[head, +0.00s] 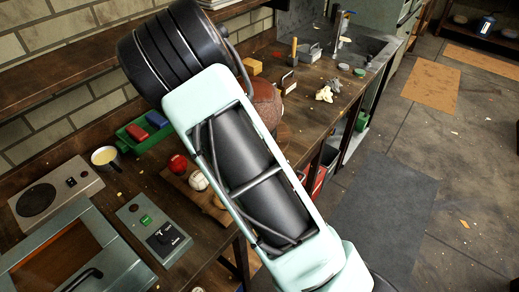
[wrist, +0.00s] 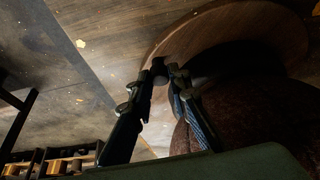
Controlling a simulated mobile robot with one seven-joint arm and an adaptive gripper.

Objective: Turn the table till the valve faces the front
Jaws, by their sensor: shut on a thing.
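A large brown leather ball (head: 266,105) sits on the workbench in the head view, partly hidden behind my arm. In the wrist view the ball (wrist: 245,115) fills the lower right, dark and in shadow. It rests over a round wooden turntable (wrist: 184,40); a little of this table's edge (head: 284,134) shows in the head view. My gripper (wrist: 165,77) is at the turntable's rim, beside the ball, its fingertips closed around a small dark piece that looks like a peg or knob. The valve does not show in either view. My arm hides the gripper in the head view.
The wooden workbench (head: 330,108) holds a board with small balls (head: 198,180), a green tray (head: 146,132), a cup (head: 104,157) and a control box (head: 153,231). A sink (head: 345,50) is at the far end.

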